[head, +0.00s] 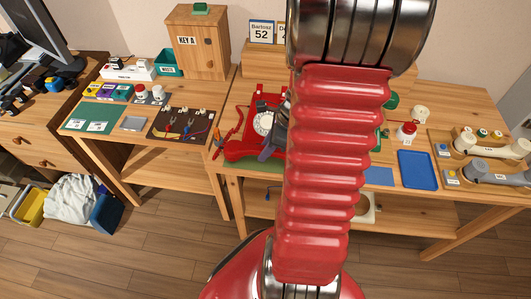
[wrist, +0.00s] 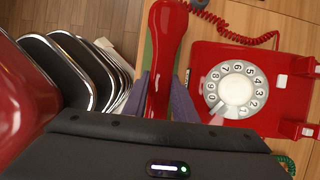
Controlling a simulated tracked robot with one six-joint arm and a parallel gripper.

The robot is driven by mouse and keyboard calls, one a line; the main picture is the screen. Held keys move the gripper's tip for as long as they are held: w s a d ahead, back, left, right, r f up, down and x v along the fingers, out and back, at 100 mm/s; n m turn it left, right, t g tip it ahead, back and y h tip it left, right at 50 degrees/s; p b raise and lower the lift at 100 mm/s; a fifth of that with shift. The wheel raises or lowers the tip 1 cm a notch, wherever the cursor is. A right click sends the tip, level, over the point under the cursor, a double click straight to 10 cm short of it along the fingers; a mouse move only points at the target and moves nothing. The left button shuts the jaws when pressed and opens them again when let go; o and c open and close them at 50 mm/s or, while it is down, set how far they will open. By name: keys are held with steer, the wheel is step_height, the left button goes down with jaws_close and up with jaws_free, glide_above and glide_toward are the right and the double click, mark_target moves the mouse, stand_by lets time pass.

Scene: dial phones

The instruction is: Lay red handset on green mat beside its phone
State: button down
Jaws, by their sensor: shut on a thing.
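The red dial phone (head: 270,101) stands on the right-hand table, its white dial (wrist: 236,89) plain in the wrist view. My gripper (head: 272,141) is shut on the red handset (head: 238,151), at the phone's near side. In the wrist view the handset (wrist: 167,38) runs between my two fingers (wrist: 168,98), apart from the phone body (wrist: 288,84). A strip of the green mat (head: 262,166) shows under and in front of the handset. I cannot tell whether the handset touches it. My arm hides the mat's right part.
The red coiled cord (wrist: 232,31) runs from the handset's end toward the phone. A blue tray (head: 417,170), a cream handset (head: 488,145) and a grey handset (head: 492,173) are farther right. The left table holds a tool board (head: 168,137) and a green sheet (head: 96,116).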

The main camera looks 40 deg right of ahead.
steer(key=shift+f, duration=1.15)
steer(key=shift+f, duration=0.1)
steer(key=c, duration=1.4)
jaws_free()
steer(key=shift+c, duration=0.2)
steer(key=v, duration=1.2)
steer(key=shift+a, duration=0.1)
